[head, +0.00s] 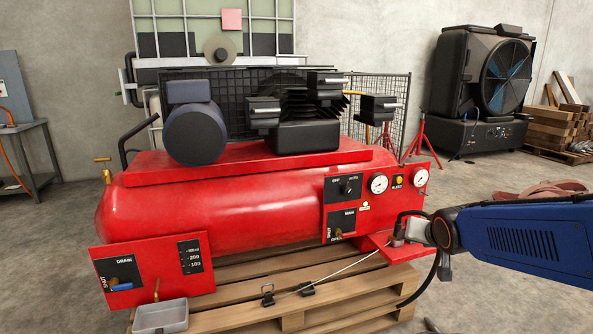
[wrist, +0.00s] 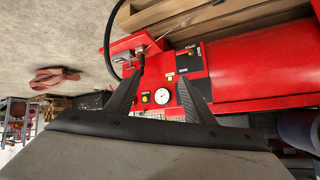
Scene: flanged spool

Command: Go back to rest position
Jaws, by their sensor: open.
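My gripper (wrist: 161,77) is open in the wrist view, with its two dark fingers spread and nothing held between them. In the head view my blue arm reaches in from the right, and my gripper (head: 418,230) is small and partly unclear beside the compressor's right end. The red compressor (head: 250,208) lies along a wooden pallet; it also shows upside down in the wrist view (wrist: 255,65). A metal fitting with a black hose (head: 398,234) stands on the red bracket (head: 375,246). In the wrist view the fitting (wrist: 140,62) appears beyond the left fingertip; I cannot tell whether they touch.
The pallet (head: 230,318) carries a grey tray (head: 160,317) at front left and small black clips (head: 267,296). A thin pale rod or line runs towards the bracket. A large black fan (head: 485,85) and stacked timber (head: 560,130) stand behind right. Floor at right is mostly open.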

